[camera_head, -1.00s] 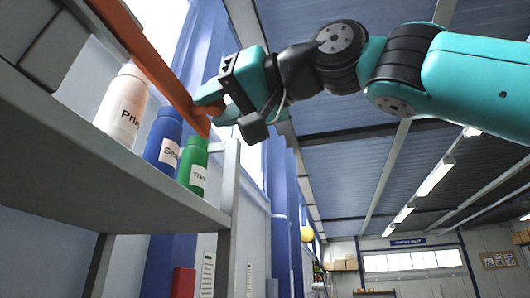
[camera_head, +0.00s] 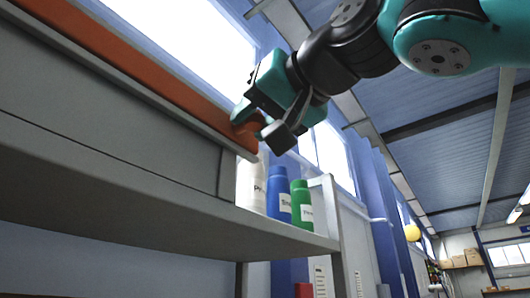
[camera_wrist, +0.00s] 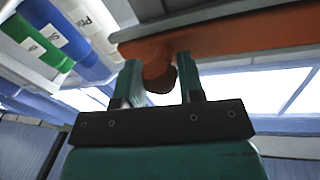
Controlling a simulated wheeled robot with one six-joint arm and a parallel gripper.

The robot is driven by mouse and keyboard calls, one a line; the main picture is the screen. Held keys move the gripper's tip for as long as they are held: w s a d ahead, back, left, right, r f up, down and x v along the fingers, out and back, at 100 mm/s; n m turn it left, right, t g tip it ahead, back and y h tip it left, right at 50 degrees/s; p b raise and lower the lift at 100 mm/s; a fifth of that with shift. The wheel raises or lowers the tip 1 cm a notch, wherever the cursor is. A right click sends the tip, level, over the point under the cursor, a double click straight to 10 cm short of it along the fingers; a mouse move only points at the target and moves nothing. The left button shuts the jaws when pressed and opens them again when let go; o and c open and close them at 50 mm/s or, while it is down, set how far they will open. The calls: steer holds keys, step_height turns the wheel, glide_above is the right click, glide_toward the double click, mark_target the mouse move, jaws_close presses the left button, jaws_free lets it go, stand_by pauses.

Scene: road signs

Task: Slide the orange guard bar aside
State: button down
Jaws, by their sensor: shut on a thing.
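The orange guard bar (camera_head: 140,68) runs along the top of a grey rail above the shelf, its right end near the white bottle. My gripper (camera_head: 247,118) is at that end. In the wrist view, my gripper (camera_wrist: 160,78) has its teal fingers on either side of a round orange knob (camera_wrist: 158,72) under the bar (camera_wrist: 240,38), shut on it. A white bottle (camera_head: 249,185), a blue bottle (camera_head: 279,197) and a green bottle (camera_head: 301,207) stand upright on the shelf, right of the bar's end. The white bottle is partly hidden.
The grey shelf (camera_head: 130,190) ends at a post on the right. A long grey box front (camera_head: 90,115) lies below the bar, left of the bottles. Bright windows are behind. The open room lies to the right.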

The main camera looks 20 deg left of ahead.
steer(key=shift+s+r, duration=0.15)
steer(key=c, duration=1)
jaws_free()
steer(key=shift+a, duration=0.1)
steer(key=shift+c, duration=0.2)
steer(key=shift+o, duration=1.4)
steer(key=shift+s+a, duration=0.1)
steer(key=shift+s, duration=0.1)
steer(key=shift+w, duration=0.2)
steer(key=shift+d, duration=0.2)
